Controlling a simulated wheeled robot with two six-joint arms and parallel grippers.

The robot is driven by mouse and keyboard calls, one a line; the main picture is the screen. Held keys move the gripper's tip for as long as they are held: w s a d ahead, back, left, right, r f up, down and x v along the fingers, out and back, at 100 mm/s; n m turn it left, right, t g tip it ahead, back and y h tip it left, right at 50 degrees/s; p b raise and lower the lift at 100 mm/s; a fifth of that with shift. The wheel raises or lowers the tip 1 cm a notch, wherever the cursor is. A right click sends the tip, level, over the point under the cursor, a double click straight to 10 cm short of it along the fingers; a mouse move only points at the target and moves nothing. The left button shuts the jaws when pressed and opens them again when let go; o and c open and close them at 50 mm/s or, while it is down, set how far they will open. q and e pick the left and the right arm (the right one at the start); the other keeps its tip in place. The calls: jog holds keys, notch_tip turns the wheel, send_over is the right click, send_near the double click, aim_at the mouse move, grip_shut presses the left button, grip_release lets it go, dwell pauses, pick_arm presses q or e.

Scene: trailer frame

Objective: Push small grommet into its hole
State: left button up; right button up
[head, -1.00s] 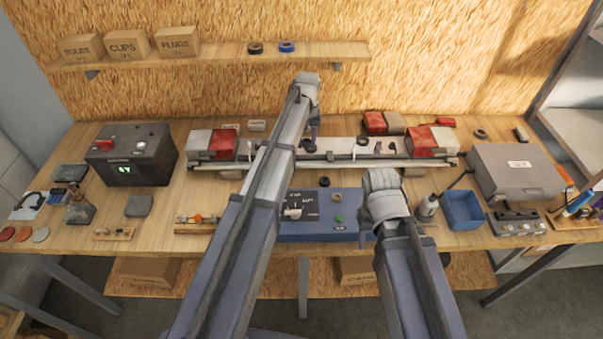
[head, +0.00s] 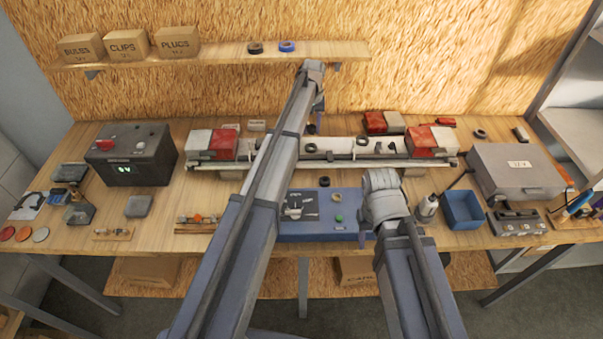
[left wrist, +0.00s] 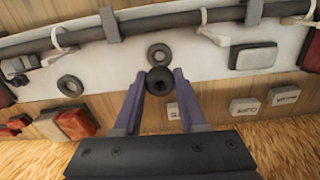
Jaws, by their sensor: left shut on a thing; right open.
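The small grommet (left wrist: 160,80) is a black ring between the fingertips of my left gripper (left wrist: 162,82), which is shut on it, in the left wrist view. The ring also shows in the head view (head: 311,147). Another dark ring (left wrist: 70,86) is on the panel to the left. In the head view my left arm hides most of its gripper. My right gripper (head: 362,235) hangs over the blue control box (head: 290,228), partly hidden.
A dark meter box (head: 130,155) stands left and a grey case (head: 515,172) right. A blue bin (head: 462,210) is right of my right arm. Red-and-white lamps (head: 212,143) flank the panel. A shelf (head: 215,57) with boxes runs behind.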

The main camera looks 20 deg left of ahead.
aim_at(311, 134)
pick_arm(q)
jog(key=shift+f+b, duration=1.75)
jog(key=shift+f, duration=0.1)
jog(key=shift+f, duration=0.15)
jog(key=shift+f+b, duration=0.25)
jog(key=shift+b, duration=0.2)
jog(key=shift+f, duration=0.2)
jog(key=shift+f+b, duration=0.35)
jog(key=shift+b, duration=0.2)
jog(key=shift+f, duration=0.1)
jog(key=shift+f+b, duration=0.5)
jog(key=shift+b, duration=0.1)
jog(key=shift+s, duration=0.1)
